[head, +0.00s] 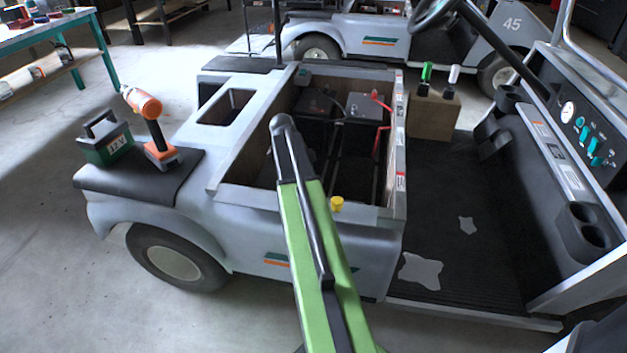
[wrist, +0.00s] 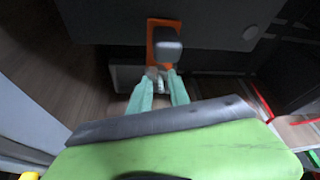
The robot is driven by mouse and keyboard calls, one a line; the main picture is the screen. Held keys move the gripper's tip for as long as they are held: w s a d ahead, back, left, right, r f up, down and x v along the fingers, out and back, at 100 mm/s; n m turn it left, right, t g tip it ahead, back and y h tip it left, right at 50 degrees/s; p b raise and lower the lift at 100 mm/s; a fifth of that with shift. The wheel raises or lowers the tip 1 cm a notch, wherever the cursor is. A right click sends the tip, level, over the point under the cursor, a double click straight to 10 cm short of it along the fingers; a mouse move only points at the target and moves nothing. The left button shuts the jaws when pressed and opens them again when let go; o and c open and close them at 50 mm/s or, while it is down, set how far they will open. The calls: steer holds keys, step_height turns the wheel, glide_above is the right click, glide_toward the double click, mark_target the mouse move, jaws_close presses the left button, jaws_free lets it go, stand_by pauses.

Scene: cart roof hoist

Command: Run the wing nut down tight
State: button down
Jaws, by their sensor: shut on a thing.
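In the wrist view the two teal fingers of my gripper (wrist: 160,77) point away from the camera with their tips close together. They are shut on a small pale piece, seemingly the wing nut (wrist: 158,84), which they partly cover. Just beyond the tips is an orange plate (wrist: 153,36) with a rounded grey block on it. In the head view my green arm reaches into the open compartment (head: 246,178) of the grey cart. My gripper and the wing nut are hidden there, so how far down the nut sits cannot be told.
A battery (head: 362,106) with red cables and a black box (head: 314,103) sit inside the compartment. A yellow cap (head: 337,204) is near its front wall. A 12 V case (head: 107,145) and a drill (head: 148,108) stand on the left fender. The cart floor (head: 460,200) is mostly clear.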

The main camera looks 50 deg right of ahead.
steer(key=shift+w, duration=0.15)
steer(key=c, duration=1.2)
jaws_free()
steer(key=shift+c, duration=0.2)
steer(key=p+v, duration=1.6)
steer(key=v, duration=0.1)
steer(key=shift+r, duration=0.15)
